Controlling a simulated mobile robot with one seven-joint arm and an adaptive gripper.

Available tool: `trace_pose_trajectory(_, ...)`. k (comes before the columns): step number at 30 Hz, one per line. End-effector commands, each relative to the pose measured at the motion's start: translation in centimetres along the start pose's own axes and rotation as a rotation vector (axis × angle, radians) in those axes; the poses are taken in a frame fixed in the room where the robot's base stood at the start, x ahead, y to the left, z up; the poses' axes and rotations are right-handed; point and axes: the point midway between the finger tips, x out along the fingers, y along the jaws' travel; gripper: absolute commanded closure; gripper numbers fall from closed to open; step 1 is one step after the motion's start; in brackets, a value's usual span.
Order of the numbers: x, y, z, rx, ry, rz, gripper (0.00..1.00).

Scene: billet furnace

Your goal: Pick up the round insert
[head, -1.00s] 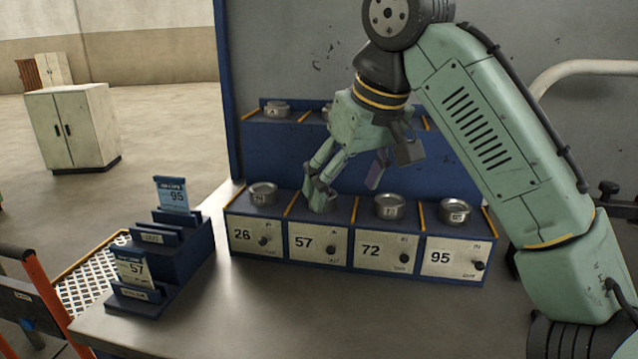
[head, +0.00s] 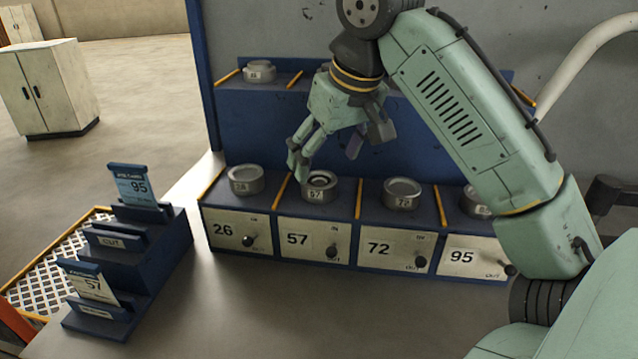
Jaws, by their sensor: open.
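Several round grey metal inserts sit in the bays of a blue rack. The one in bay 57 (head: 320,187) has a dark ring in its top and a "57" tag. Others stand in bay 26 (head: 246,180), bay 72 (head: 403,194) and bay 95 (head: 474,203), the last partly hidden by my arm. Another insert (head: 259,71) sits on the upper shelf. My gripper (head: 326,157) is open, with no object visible between its fingers. It is above and behind the bay 57 insert, one finger close to that insert's left edge; whether they touch is unclear.
A blue stepped card holder (head: 165,262) stands at left, with a "95" card (head: 137,186) and a "57" card (head: 88,283). Yellow dividers separate the bays. The worktop (head: 290,310) before the rack is clear. A white cabinet (head: 48,88) stands far left.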

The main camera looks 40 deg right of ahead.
Motion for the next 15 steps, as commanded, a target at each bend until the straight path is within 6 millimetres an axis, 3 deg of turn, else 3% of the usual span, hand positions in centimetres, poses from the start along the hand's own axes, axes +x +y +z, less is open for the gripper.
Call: trace_pose_trajectory(15, 5.5, 0.1, 0.1, 0.003, 0.0, 0.001, 0.25)
